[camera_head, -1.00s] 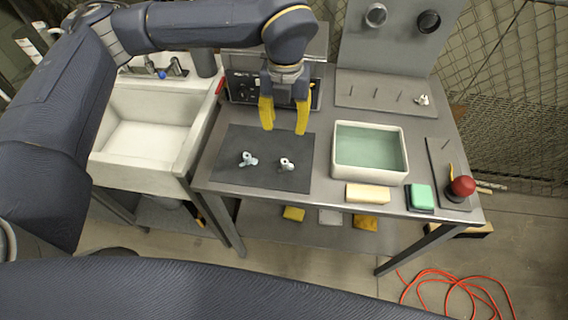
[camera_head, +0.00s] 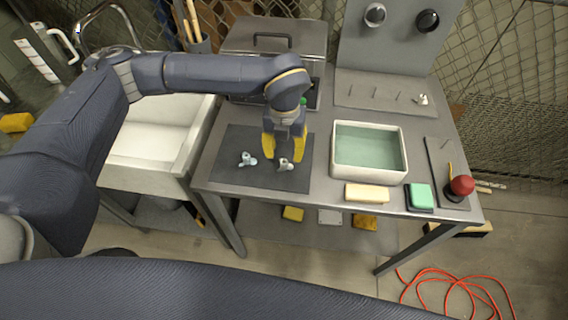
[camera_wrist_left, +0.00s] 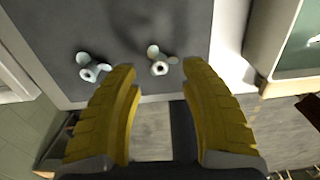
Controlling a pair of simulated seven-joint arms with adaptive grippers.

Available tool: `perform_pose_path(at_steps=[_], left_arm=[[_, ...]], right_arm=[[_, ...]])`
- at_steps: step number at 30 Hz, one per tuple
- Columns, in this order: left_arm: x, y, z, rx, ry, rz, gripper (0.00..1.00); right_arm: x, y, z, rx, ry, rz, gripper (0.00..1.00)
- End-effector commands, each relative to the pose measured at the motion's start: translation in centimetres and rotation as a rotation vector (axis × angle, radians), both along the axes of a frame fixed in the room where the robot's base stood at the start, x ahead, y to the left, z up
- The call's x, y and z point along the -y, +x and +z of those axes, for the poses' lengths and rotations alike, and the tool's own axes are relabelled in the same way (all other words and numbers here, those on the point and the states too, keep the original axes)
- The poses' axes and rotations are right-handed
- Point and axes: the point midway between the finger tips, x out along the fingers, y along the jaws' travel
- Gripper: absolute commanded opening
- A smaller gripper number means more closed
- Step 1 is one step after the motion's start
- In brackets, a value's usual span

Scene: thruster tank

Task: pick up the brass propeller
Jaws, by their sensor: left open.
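Two small three-bladed propellers lie on the dark mat (camera_head: 240,138). The left propeller (camera_head: 247,160) looks pale blue-grey; it also shows in the left wrist view (camera_wrist_left: 92,68). The right propeller (camera_head: 285,164) looks pale grey with a slightly creamy tint; it also shows in the left wrist view (camera_wrist_left: 160,61). Neither is clearly brass in colour. My left gripper (camera_head: 283,156) points down just above and behind the right propeller, with its yellow fingers apart and empty. In the left wrist view the right propeller appears between the fingertips (camera_wrist_left: 160,72). My right gripper is out of view.
A white tub of water (camera_head: 402,150) stands right of the mat. A cream block (camera_head: 367,194), a green sponge (camera_head: 420,196) and a red knob (camera_head: 461,186) sit near the front right. A peg board (camera_head: 375,93) holds a small fitting. A sink (camera_head: 150,150) is at left.

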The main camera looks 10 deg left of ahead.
Motion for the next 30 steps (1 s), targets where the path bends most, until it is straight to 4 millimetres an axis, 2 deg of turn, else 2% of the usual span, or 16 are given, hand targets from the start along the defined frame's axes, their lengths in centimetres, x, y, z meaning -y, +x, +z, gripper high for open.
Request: perform_pose_path(at_steps=[10, 19, 30], left_arm=[[0.0, -0.2, -4.1, -0.002, 0.0, 0.0, 0.44], [0.0, -0.2, -4.4, -0.001, 0.0, 0.0, 0.45], [0.0, -0.2, -4.4, -0.001, 0.0, 0.0, 0.02]], right_arm=[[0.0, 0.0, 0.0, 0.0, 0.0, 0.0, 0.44], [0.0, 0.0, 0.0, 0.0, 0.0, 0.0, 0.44], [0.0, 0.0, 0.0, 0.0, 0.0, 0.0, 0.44]])
